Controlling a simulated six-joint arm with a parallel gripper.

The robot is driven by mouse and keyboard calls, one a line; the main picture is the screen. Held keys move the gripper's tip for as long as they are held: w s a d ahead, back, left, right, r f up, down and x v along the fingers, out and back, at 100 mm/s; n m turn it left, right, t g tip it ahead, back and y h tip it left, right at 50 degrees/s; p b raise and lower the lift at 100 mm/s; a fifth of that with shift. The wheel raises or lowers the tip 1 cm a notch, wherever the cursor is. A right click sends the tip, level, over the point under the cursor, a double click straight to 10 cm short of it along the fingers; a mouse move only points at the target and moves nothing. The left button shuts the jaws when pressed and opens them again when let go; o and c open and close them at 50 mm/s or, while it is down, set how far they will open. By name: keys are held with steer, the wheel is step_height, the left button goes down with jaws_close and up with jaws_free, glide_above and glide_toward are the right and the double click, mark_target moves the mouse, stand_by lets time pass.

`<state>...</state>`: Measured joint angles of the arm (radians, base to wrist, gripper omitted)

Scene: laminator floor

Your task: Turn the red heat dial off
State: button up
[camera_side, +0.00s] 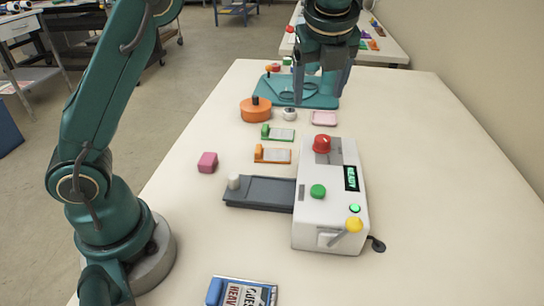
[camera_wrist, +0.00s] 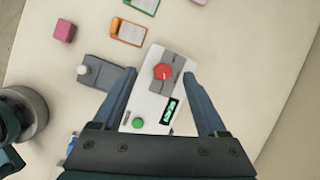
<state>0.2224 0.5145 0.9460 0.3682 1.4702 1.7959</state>
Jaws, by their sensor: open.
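The red heat dial (camera_side: 322,143) sits on top of the white laminator (camera_side: 328,225), toward its far end, on a grey plate. In the wrist view the red dial (camera_wrist: 162,72) lies ahead of and between my fingers, with a pale pointer mark that is too small to read. My gripper (camera_side: 322,90) is open and empty, high above the table and beyond the laminator in the side view. In the wrist view the two fingers of my gripper (camera_wrist: 160,85) are spread wide, one on each side of the laminator, apart from the dial. A green display (camera_side: 351,178) reads "READY".
A grey tray (camera_side: 262,191) juts out left. A pink block (camera_side: 207,162), clipboard-like orange card (camera_side: 273,155) and orange round container (camera_side: 256,110) stand nearby. The table's right side is clear.

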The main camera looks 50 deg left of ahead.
glide_above(323, 139)
steer(key=d, duration=0.2)
steer(key=shift+m+g, duration=0.4)
steer(key=f, duration=0.3)
steer(key=s+f, duration=0.1)
steer(key=f, duration=0.1)
steer(key=shift+a+f, duration=0.1)
steer(key=shift+a, duration=0.05)
steer(key=shift+f, duration=0.4)
steer(key=shift+x, duration=2.45)
